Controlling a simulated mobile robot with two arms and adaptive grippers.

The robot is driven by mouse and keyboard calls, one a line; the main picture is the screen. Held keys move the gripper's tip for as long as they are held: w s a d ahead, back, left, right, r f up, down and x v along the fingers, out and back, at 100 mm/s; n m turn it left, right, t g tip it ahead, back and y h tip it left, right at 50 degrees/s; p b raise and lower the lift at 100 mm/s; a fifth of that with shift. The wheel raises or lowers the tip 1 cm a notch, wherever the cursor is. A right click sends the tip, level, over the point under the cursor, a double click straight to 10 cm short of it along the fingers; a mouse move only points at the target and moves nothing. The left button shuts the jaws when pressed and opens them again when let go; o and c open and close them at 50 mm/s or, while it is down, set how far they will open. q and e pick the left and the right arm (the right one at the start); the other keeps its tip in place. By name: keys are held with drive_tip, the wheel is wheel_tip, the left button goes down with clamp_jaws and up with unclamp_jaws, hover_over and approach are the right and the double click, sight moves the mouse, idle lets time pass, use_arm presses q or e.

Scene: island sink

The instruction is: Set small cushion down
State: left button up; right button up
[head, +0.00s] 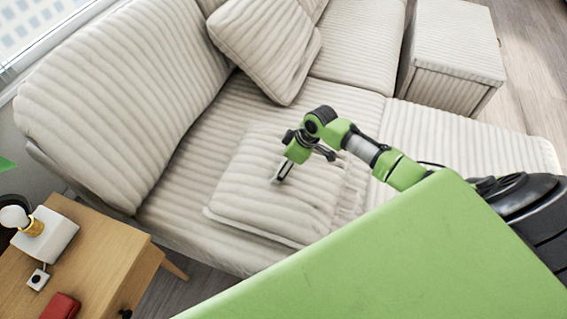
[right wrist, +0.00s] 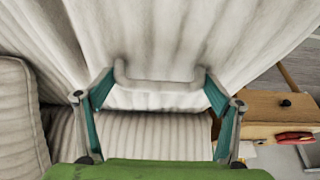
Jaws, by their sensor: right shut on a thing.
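The small cushion (head: 255,188) is beige and ribbed and lies flat on the sofa seat, near the seat's front end. In the head view my right gripper (head: 281,177) points down at the cushion's top, with its tips against the fabric. In the right wrist view the cushion (right wrist: 160,35) fills the upper part, and my right gripper (right wrist: 160,82) has a finger on each side of a pinched fold of it. The cushion's underside is hidden, so I cannot tell if it bears fully on the seat. My left gripper is not in view.
A larger ribbed cushion (head: 265,45) leans at the sofa's back. A wooden side table (head: 110,255) with a lamp (head: 45,232) and a red object (head: 60,307) stands at the lower left. A ribbed ottoman (head: 455,50) is at the upper right. Seat between the cushions is clear.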

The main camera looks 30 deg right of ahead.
drive_tip(key=o, duration=1.7)
drive_tip(key=shift+f, duration=0.1)
drive_tip(key=p+v, duration=0.1)
drive_tip(key=v, duration=1.1)
